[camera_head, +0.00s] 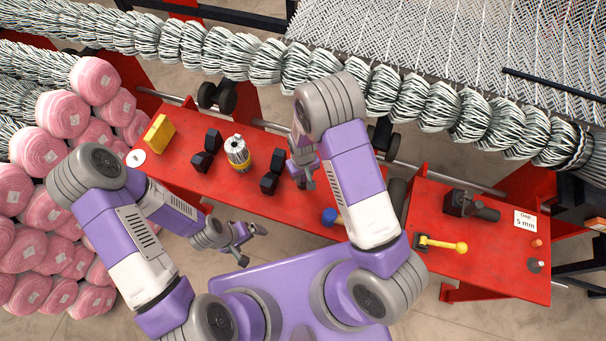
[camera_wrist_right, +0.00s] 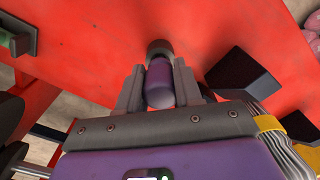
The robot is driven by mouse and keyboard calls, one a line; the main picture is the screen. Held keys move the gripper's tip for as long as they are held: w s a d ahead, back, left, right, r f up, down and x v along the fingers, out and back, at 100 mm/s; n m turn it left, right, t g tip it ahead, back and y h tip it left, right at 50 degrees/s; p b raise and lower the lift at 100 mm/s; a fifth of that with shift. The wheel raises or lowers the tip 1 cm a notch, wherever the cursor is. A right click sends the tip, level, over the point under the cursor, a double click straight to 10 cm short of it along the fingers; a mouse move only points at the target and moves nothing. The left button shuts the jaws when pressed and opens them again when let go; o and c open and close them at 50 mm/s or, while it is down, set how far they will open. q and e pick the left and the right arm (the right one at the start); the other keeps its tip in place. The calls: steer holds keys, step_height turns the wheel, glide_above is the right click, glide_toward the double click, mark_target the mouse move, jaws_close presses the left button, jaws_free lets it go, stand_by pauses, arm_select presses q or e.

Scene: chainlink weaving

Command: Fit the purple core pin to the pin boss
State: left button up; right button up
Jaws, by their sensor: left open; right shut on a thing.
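My right gripper (camera_head: 306,178) is over the middle of the red table, pointing down. In the right wrist view its two fingers (camera_wrist_right: 158,88) are closed on the purple core pin (camera_wrist_right: 158,76), one on each side. The pin's rounded lighter end faces the camera. A dark grey round part (camera_wrist_right: 159,48) shows at the pin's far end, perhaps the pin boss; I cannot tell whether the pin is inside it or only close to it. The gripper hides the pin in the head view. My left gripper (camera_head: 243,243) is open and empty in front of the table.
Dark angled blocks (camera_head: 270,182) and a strand-wrapped spool with a yellow band (camera_head: 238,153) stand left of my right gripper. A blue knob (camera_head: 329,216) is near the front edge. A yellow lever (camera_head: 443,244) and a dark fixture (camera_head: 468,205) are on the right table.

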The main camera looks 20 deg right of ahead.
steer(key=shift+f+b, duration=0.7)
steer(key=shift+f, duration=0.25)
steer(key=o, duration=1.1)
steer(key=shift+r, duration=0.1)
step_height(320, 180, up, 8)
steer(key=shift+f+p, duration=0.25)
steer(key=shift+p, duration=0.35)
